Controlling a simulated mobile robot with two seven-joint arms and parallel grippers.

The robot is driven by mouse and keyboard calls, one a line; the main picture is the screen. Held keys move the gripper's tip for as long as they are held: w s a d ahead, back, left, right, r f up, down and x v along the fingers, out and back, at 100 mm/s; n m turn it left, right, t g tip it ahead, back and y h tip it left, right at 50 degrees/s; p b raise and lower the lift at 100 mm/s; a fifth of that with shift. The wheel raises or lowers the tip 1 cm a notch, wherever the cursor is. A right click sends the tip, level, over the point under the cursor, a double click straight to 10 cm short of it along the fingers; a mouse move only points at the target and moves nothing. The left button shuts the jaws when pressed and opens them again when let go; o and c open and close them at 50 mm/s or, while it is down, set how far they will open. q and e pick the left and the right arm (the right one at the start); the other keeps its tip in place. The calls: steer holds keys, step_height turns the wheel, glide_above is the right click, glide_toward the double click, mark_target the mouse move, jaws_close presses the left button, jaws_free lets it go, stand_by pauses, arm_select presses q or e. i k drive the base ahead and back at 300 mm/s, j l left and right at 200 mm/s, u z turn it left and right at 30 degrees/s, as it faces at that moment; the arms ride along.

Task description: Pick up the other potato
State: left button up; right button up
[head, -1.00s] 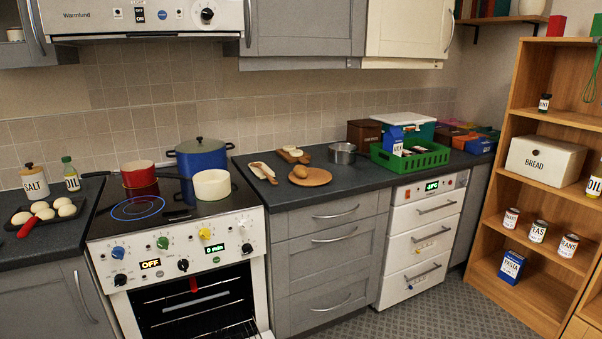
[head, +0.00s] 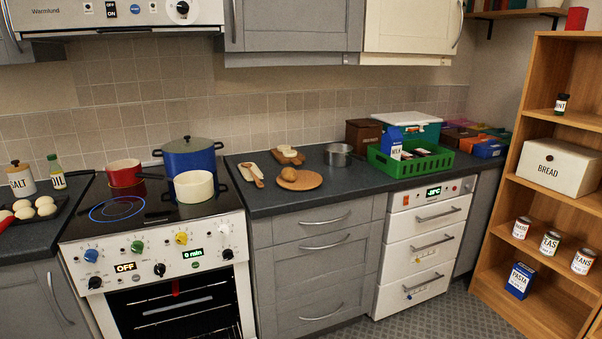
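Neither of my grippers is in the head view.
A cream pot (head: 194,187), a blue pot (head: 188,160) and a red pan (head: 124,173) stand on the stove (head: 155,235). A green crate (head: 411,164) and a steel saucepan (head: 338,155) are further right. The oven front looks open. A shelf (head: 543,185) stands at right.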

mark_target(290, 174)
steer(key=i+l, duration=0.15)
steer(key=l, duration=0.2)
steer(key=i+l, duration=0.15)
steer(key=l, duration=0.2)
steer(key=i+l+u, duration=0.1)
steer(key=l, duration=0.25)
steer(key=i, duration=0.1)
